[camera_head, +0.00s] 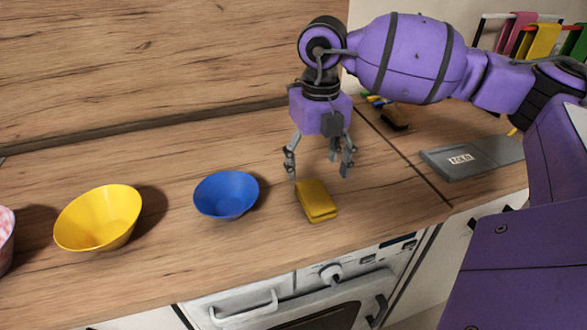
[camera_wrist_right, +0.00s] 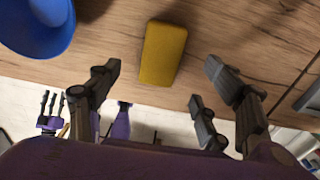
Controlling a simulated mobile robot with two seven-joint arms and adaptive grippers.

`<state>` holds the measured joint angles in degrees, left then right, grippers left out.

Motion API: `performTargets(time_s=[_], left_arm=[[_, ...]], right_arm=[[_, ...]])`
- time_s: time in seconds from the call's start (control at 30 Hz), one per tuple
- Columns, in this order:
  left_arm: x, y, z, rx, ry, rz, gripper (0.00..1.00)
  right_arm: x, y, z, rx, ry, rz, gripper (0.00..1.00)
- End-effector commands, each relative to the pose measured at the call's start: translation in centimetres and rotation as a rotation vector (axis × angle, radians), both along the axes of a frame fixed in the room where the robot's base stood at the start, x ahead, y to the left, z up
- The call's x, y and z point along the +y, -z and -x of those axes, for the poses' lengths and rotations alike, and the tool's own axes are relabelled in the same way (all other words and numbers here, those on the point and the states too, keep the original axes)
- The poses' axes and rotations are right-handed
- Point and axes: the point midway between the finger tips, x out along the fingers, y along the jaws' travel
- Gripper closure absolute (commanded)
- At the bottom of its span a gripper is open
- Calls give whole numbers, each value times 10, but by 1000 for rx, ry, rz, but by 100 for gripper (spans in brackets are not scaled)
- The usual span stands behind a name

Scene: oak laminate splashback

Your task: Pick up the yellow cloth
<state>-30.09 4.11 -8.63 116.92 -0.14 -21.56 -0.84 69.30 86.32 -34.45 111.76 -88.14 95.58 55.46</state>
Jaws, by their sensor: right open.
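A small yellow folded cloth (camera_head: 317,203), which looks like a thick block, lies flat on the wooden counter near its front edge. My right gripper (camera_head: 319,170) points down above it, fingers spread on either side and apart from it. In the right wrist view the cloth (camera_wrist_right: 163,53) lies beyond the gap between the open fingers, with nothing held. Another yellow cloth (camera_head: 542,42) hangs on a rack at the back right. A small purple part with dark fingers, apparently my left gripper (camera_wrist_right: 51,103), shows at the left of the wrist view; its opening is unclear.
A blue bowl (camera_head: 226,196) stands just left of the cloth, and a yellow bowl (camera_head: 98,219) farther left. A grey flat object (camera_head: 470,158) lies to the right. A dark brush-like item (camera_head: 395,118) lies behind. The oven front (camera_head: 300,300) is below the counter edge.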

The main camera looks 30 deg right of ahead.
Motion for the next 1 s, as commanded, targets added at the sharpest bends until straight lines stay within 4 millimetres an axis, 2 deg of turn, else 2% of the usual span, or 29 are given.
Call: performTargets(time_s=[0.33, 0.63, 0.9, 0.93, 1.0], left_arm=[[5, 12, 28, 57, -9, -5, 60], [4, 2, 18, 34, -9, -4, 60], [3, 0, 15, 27, -7, -2, 60], [3, 0, 15, 27, -7, -2, 60], [3, 1, 15, 28, -7, -2, 60]], right_arm=[[-1, 33, 1, 4, 0, 1, 28], [-2, 74, 0, 3, 1, 0, 28], [-2, 78, 0, 1, 1, 1, 28], [-2, 78, 0, 1, 1, 1, 29], [-2, 78, 0, 1, 0, 1, 39]])
